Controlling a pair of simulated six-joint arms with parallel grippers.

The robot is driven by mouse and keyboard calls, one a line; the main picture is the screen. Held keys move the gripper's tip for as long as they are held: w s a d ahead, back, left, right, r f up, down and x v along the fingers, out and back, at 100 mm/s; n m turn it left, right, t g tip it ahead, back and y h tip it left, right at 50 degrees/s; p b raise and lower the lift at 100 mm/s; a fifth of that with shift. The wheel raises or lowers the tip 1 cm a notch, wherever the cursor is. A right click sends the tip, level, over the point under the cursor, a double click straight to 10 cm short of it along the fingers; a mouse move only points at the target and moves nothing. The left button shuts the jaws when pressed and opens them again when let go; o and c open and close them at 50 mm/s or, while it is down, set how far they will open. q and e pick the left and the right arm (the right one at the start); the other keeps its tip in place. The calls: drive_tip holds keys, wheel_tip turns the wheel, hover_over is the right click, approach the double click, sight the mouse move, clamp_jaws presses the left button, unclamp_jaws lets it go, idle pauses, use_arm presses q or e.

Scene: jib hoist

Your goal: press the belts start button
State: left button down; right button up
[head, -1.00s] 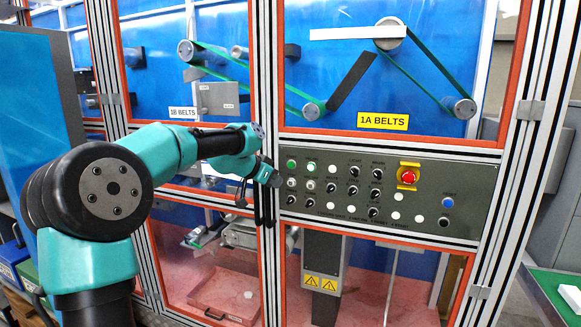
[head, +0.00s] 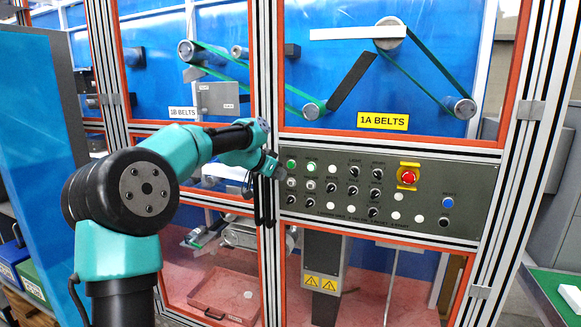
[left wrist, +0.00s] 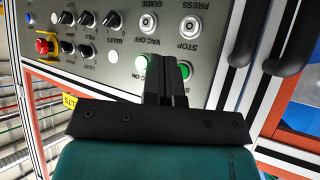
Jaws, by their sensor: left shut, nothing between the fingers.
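My left gripper (head: 282,172) is at the panel's left edge, close beside the left green button. Contact cannot be told. My right gripper is not in view.
White STOP (left wrist: 191,25) and VAC OFF (left wrist: 148,24) buttons sit beside the green ones. Several black knobs, a red emergency button (head: 408,177) and a blue button (head: 448,202) are farther right. A vertical aluminium post (head: 266,70) with black handles stands just left of the panel.

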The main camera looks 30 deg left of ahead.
use_arm(q)
drive_tip(key=shift+w+a, duration=0.25)
drive_tip(key=shift+w, duration=0.9)
drive_tip(key=shift+w+a, duration=0.25)
drive_tip(key=shift+w, duration=0.85)
drive_tip(key=shift+w, duration=0.1)
drive_tip(key=shift+w+a, duration=0.1)
drive_tip(key=shift+w, duration=0.2)
drive_tip(key=shift+w+a, duration=0.1)
drive_tip(key=shift+w, duration=0.35)
idle(1.1)
drive_tip(key=shift+s+d, duration=0.2)
drive_tip(key=shift+s, duration=0.65)
drive_tip(key=s, duration=0.2)
drive_tip(key=s+d, duration=0.1)
drive_tip(key=s, duration=0.2)
idle(0.6)
